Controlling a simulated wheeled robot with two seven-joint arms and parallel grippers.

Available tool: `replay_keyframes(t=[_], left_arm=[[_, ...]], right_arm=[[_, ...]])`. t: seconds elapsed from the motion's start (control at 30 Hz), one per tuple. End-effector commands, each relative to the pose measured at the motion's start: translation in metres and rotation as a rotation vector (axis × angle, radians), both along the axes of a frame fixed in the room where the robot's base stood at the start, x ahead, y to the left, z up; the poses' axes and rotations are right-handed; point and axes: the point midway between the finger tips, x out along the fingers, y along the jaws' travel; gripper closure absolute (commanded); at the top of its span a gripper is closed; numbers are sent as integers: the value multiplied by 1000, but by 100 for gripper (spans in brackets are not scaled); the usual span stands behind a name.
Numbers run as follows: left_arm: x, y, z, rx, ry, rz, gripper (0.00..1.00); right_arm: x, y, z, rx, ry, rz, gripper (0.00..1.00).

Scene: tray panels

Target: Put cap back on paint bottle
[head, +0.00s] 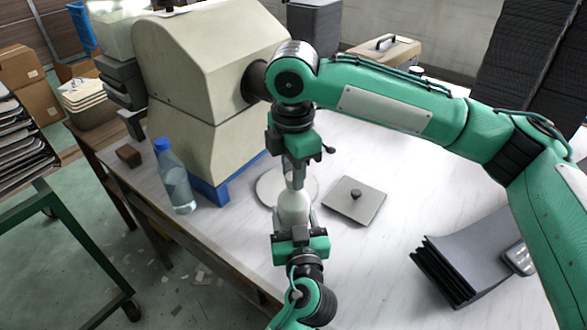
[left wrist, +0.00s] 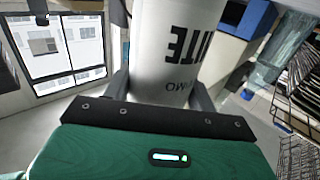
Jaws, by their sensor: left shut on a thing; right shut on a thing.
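A white paint bottle (head: 293,208) stands upright near the middle of the white table. In the left wrist view its side (left wrist: 178,50) fills the upper middle, with dark lettering ending in "ITE". My left gripper (head: 294,228) comes from the near side and is shut around the bottle's lower body, with a finger on each side. My right gripper (head: 294,176) points straight down over the bottle's top and is shut on the cap, which its fingers mostly hide. I cannot tell whether the cap touches the bottle's neck.
A round pale disc (head: 270,187) lies behind the bottle, and a grey square plate with a knob (head: 354,200) lies to the right. A blue-capped water bottle (head: 174,178) and a large beige machine (head: 205,85) stand left. Dark panels (head: 465,262) lie at right.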

Motion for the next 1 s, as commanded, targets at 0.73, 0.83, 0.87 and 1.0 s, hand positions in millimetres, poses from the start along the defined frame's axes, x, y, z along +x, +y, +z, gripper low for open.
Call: replay_keyframes(t=[0.73,0.83,0.87,1.0], left_arm=[[0,0,0,1,1,0,100],[0,0,0,1,1,-1,100],[0,0,0,1,1,-1,100],[0,0,0,1,1,-1,100]], right_arm=[[1,0,-1,1,2,-1200,94],[2,0,0,2,1,-1361,94],[2,0,0,2,1,-1410,94],[2,0,-1,0,2,-1637,94]])
